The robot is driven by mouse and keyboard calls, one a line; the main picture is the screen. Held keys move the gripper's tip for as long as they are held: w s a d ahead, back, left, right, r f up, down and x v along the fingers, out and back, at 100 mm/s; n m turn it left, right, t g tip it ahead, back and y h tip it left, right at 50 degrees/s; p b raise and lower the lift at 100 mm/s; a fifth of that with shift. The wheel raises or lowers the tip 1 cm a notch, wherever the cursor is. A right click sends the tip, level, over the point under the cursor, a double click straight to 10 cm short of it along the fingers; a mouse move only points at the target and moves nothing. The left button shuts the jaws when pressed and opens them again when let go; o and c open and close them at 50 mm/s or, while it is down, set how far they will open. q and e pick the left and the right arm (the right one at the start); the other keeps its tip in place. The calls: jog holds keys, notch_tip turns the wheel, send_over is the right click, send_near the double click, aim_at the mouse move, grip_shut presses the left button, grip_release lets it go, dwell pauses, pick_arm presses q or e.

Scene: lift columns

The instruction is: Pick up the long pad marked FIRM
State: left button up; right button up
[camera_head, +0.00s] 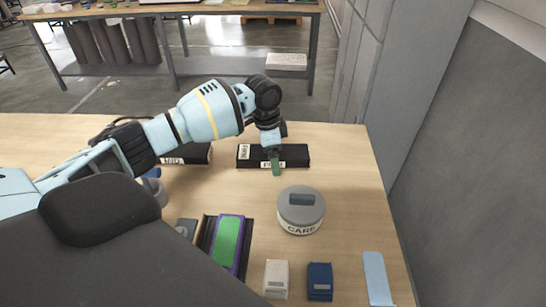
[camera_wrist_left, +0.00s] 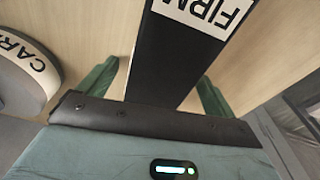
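The long black pad (camera_head: 294,153) lies crosswise near the back right of the table, with white labels on its top and near side. In the left wrist view the label on the pad (camera_wrist_left: 172,62) reads FIRM. My left gripper (camera_head: 272,163) is over the pad's middle, one green finger showing in front of its near side. In the left wrist view my left gripper (camera_wrist_left: 158,88) is open, with a finger on each side of the pad and a gap between finger and pad. My right gripper is not in view.
A second dark pad (camera_head: 198,155) lies to the left, partly hidden by my arm. A green and purple item (camera_head: 228,243), a white box (camera_head: 276,278), a blue box (camera_head: 320,281) and a light-blue strip (camera_head: 377,278) lie nearer.

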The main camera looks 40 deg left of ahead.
pick_arm(q)
jog(key=c, duration=1.3)
notch_tip(320, 180, up, 10)
jog(key=shift+r+p, duration=0.1)
jog(key=shift+p, duration=0.2)
